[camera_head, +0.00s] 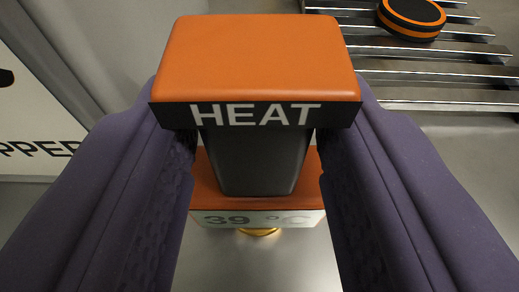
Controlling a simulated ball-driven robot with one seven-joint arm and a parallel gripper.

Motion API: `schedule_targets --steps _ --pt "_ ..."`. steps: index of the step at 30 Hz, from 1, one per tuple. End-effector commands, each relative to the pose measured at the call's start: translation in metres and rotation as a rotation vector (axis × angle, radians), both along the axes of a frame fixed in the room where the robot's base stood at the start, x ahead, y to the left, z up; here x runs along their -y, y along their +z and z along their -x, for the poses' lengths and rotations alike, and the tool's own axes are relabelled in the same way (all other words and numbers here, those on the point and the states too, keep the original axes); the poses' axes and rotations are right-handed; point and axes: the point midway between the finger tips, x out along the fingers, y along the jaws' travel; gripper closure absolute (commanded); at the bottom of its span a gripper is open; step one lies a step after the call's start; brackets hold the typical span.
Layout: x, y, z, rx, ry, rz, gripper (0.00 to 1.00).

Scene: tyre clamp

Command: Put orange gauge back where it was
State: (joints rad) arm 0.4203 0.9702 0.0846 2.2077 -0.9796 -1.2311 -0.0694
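The orange gauge (258,58) fills the upper middle of the view. It has an orange top, a dark band reading "HEAT", a dark narrower stem (257,160) and a lower orange and white part marked "39 °C". A small gold piece (258,232) shows at its bottom. My gripper (257,165) has two purple fingers, one on each side of the stem, below the wide top. The fingers lie very close to the stem, but small gaps seem to show, so contact is not certain.
A metal slatted rack (440,77) is at the upper right, with a round black and orange object (411,17) on it. A white panel with partial lettering "PPER" (35,120) stands at the left. A grey surface lies below.

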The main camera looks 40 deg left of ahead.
Motion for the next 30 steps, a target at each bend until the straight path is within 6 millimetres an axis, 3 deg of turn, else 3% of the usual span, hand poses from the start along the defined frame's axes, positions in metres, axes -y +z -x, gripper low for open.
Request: schedule_targets --steps 9,10,13,24,30 --pt "0.000 -0.002 0.000 0.001 0.000 0.000 0.97" --pt "0.000 -0.003 0.000 0.001 0.000 0.000 0.54" --pt "0.000 -0.002 0.000 0.001 0.000 0.001 0.31" --pt "0.001 0.004 0.001 0.001 0.000 0.001 0.31" --pt "0.024 0.015 0.030 -0.001 -0.005 0.000 0.31"
